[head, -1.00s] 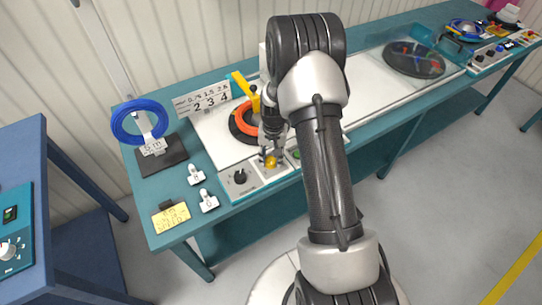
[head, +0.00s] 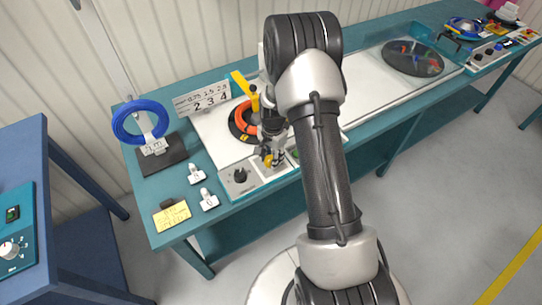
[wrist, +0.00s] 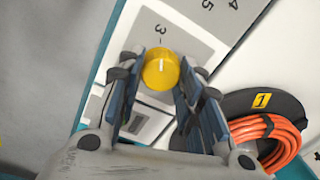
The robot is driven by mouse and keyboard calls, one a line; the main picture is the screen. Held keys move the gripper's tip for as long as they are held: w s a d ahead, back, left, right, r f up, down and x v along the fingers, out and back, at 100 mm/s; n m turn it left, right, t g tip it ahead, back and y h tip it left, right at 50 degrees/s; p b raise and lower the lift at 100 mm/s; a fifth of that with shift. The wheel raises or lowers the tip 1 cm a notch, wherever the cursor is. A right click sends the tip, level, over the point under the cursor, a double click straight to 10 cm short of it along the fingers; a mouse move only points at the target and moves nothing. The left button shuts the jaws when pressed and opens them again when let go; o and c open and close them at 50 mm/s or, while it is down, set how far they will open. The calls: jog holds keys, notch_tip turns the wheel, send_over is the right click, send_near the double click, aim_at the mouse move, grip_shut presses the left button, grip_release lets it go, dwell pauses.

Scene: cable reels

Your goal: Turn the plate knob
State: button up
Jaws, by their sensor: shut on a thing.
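The yellow knob (wrist: 161,70) sits on a grey panel of the bench in the wrist view. A pale mark line shows on its top, with a printed 3 beside it. In the head view the knob (head: 266,157) is mostly hidden by my fingers. My gripper (head: 272,156) points down at the panel and is shut on the knob; in the wrist view its blue-padded fingers (wrist: 160,78) stand on both sides of it. A black round plate (wrist: 230,103) with a coil of orange cable (wrist: 272,140) and a yellow 1 tag lies close by.
A black knob (head: 240,175) is left of my gripper. A blue coil (head: 140,121) hangs on a stand at the left. White tags and a yellow note (head: 171,216) lie on the bench front. A second black plate (head: 412,60) is at the right.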

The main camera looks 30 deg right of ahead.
dwell(0.4)
jog(key=o, duration=1.1)
jog(key=r, duration=1.2)
jog(key=shift+s, duration=0.2)
